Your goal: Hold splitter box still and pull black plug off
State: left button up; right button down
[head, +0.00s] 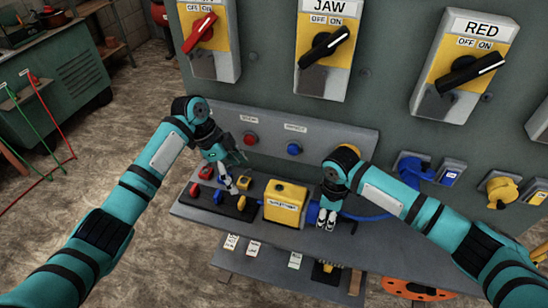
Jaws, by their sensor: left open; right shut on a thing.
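Small red and yellow pieces sit on a black strip (212,204) left of the box. A blue cable (368,214) runs right. Red (250,138) and blue (294,149) buttons are behind. Rotary switches line the panel (380,105) above. A green cabinet (55,90) stands at left.

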aim_at(288, 191)
pick_arm(q)
jog(key=s+d+r+m+g, duration=0.1)
jog(key=d+r+m, duration=0.2)
jog(key=d+r, duration=0.55)
pick_arm(e)
jog(key=shift+f, duration=0.1)
pick_arm(q)
jog(key=x, duration=1.4)
jog(key=shift+s+d, duration=0.1)
jog(key=shift+d, duration=0.2)
jog(key=shift+c, duration=0.2)
jog(key=c, duration=1.7)
jog(key=shift+c, duration=0.2)
jog(key=shift+a, duration=0.1)
pick_arm(e)
jog(key=shift+s+d, duration=0.1)
jog(key=shift+d, duration=0.3)
jog(key=shift+d, duration=0.2)
jog(key=shift+s+d, duration=0.25)
jog(key=shift+d, duration=0.3)
jog(key=shift+s+d, duration=0.2)
jog(key=shift+d, duration=0.35)
